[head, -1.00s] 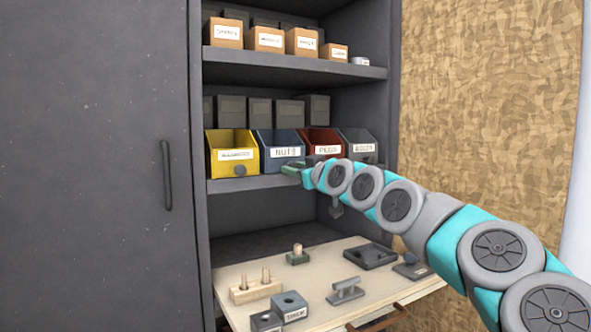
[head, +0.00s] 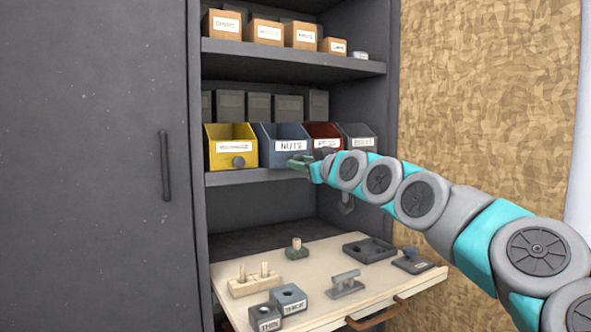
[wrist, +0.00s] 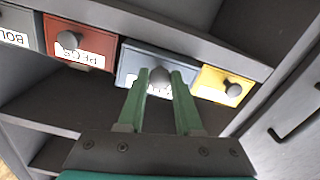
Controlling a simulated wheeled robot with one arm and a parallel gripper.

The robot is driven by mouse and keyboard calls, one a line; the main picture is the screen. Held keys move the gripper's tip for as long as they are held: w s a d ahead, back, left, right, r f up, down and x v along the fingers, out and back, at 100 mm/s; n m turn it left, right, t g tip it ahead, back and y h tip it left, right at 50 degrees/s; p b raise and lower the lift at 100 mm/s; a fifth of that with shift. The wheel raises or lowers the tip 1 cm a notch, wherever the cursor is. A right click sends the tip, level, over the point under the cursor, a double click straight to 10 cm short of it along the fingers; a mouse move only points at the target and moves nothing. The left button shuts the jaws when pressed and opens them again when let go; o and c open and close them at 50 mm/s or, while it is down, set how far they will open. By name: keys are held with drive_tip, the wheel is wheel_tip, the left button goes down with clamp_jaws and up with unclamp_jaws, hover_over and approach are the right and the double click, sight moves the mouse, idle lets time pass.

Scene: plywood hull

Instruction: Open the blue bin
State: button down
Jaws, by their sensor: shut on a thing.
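The blue bin (head: 283,140), labelled NUTS, stands on the middle shelf between the yellow bin and the red bin. In the head view its front juts out past its neighbours. My gripper (head: 301,162) is at its lower front. In the wrist view the green fingers of my gripper (wrist: 160,80) are closed around the grey round knob of the blue bin (wrist: 130,62). The fingers hide part of its label.
The yellow bin (head: 231,150) is on the left, the red bin (head: 324,132) and dark grey bin (head: 358,133) on the right. Below, a pulled-out wooden board (head: 320,290) holds several small parts. A closed dark door (head: 95,170) stands at the left.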

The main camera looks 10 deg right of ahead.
drive_tip(key=b+v, duration=0.4)
drive_tip(key=v, duration=0.7)
drive_tip(key=shift+s, duration=0.3)
drive_tip(key=shift+d, duration=0.1)
drive_tip(key=c, duration=0.6)
unclamp_jaws()
drive_tip(key=b+v, duration=0.1)
drive_tip(key=v, duration=0.7)
